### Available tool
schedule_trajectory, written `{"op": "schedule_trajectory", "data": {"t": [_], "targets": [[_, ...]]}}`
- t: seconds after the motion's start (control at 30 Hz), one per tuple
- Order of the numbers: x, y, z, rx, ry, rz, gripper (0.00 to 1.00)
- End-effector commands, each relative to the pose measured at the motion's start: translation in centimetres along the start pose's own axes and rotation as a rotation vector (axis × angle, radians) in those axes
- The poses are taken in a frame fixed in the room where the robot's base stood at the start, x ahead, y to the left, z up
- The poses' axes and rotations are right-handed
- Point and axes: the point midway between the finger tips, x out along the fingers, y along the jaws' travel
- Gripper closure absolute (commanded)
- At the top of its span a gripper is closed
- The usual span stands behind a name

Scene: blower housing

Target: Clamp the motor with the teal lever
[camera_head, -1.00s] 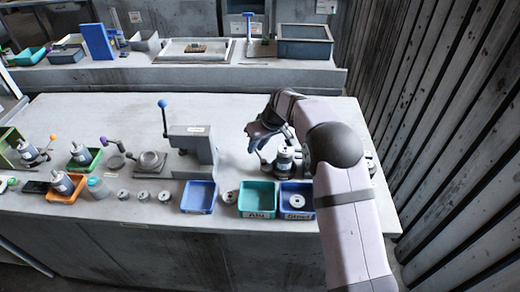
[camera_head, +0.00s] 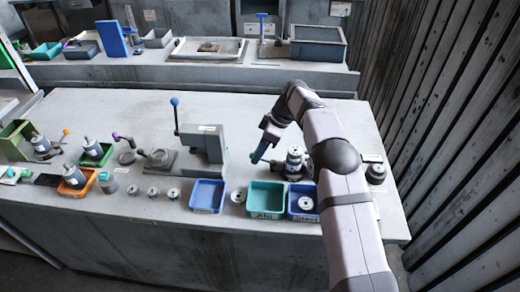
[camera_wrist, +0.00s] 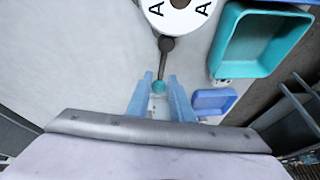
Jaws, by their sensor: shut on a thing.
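The motor (camera_head: 294,158) stands upright in a dark fixture at the right of the bench. In the wrist view its pale round top (camera_wrist: 180,14) with black letters shows at the upper edge. The teal lever (camera_wrist: 166,44) has a dark arm that runs from beside the motor to a teal knob (camera_wrist: 159,86). My gripper (camera_wrist: 160,84) has its blue fingers on both sides of the knob and is shut on it. In the head view my gripper (camera_head: 257,156) is just left of the motor, and the knob is hidden there.
A teal tray (camera_head: 264,212) and a blue tray (camera_head: 303,215) sit at the front edge, below the fixture. A grey press (camera_head: 205,145) with a blue-knobbed handle stands to the left. Another dark part (camera_head: 376,174) stands at the right.

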Motion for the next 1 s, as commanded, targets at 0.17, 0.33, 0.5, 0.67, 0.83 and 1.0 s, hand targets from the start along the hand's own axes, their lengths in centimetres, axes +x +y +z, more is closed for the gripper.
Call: {"op": "schedule_trajectory", "data": {"t": [0.17, 0.33, 0.5, 0.67, 0.83, 1.0], "targets": [[-0.08, -0.23, -0.05, -0.055, -0.006, -0.020, 1.00], [-0.05, -0.35, -0.03, -0.077, -0.009, -0.028, 1.00], [-0.03, -0.39, -0.02, -0.080, -0.010, -0.030, 1.00], [-0.01, -0.41, -0.01, -0.080, -0.010, -0.031, 1.00], [0.01, -0.41, -0.01, -0.079, -0.010, -0.031, 0.62], [0.02, -0.40, 0.00, -0.078, -0.010, -0.031, 0.62]]}}
